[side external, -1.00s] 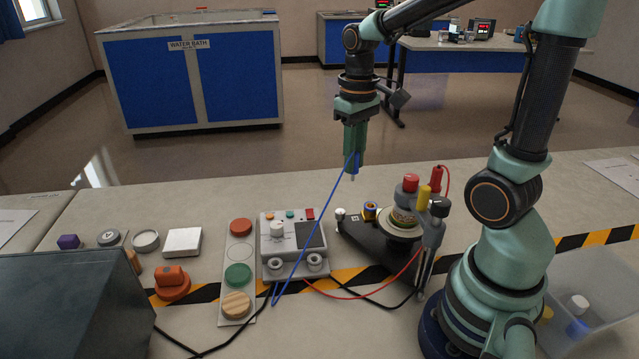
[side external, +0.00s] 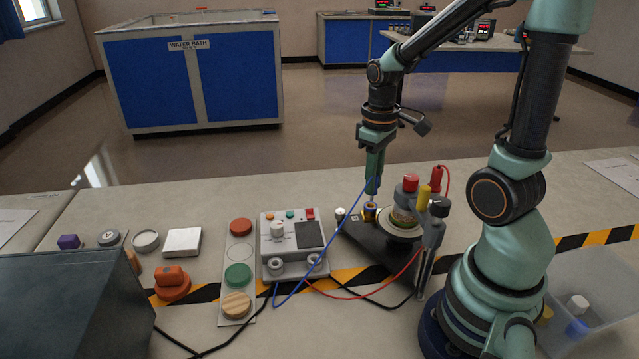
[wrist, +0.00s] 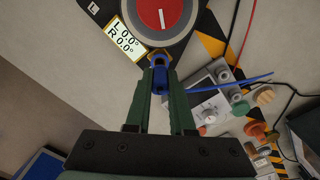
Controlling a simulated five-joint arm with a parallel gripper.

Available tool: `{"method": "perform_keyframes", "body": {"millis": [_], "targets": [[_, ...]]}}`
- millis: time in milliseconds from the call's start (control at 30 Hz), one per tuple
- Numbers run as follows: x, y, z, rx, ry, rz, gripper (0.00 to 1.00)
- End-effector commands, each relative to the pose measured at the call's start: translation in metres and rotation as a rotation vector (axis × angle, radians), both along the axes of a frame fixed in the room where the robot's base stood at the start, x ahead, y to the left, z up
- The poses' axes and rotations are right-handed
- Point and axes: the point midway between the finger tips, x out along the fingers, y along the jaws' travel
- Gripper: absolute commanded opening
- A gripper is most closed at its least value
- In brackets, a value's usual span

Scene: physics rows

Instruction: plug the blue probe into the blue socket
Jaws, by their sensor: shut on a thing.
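My gripper (side external: 374,178) is shut on the blue probe (side external: 373,187), which hangs tip down with its blue cable trailing to the left. In the wrist view, the probe (wrist: 160,80) sits between the green fingers of my gripper (wrist: 160,72). The blue socket (side external: 369,212), a short blue and orange-yellow cylinder, stands on the dark base left of the round turntable. The probe's metal tip is right at or just above the socket's mouth; I cannot tell whether it has entered. In the wrist view, the socket (wrist: 158,54) is partly hidden behind the probe.
The dark base bears a turntable (side external: 402,228) with red, yellow and black plugs close right of my gripper. A grey meter box (side external: 293,243) stands to the left. Red and black cables cross the bench. A clear bin (side external: 590,290) is at right.

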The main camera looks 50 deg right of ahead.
Motion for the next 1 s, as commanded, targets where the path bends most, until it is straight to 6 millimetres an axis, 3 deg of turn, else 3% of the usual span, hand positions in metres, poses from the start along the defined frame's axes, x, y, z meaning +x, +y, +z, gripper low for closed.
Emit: {"method": "perform_keyframes", "body": {"millis": [1000], "targets": [[0.0004, -0.0001, -0.0068, 0.0, -0.001, 0.0, 0.0]]}}
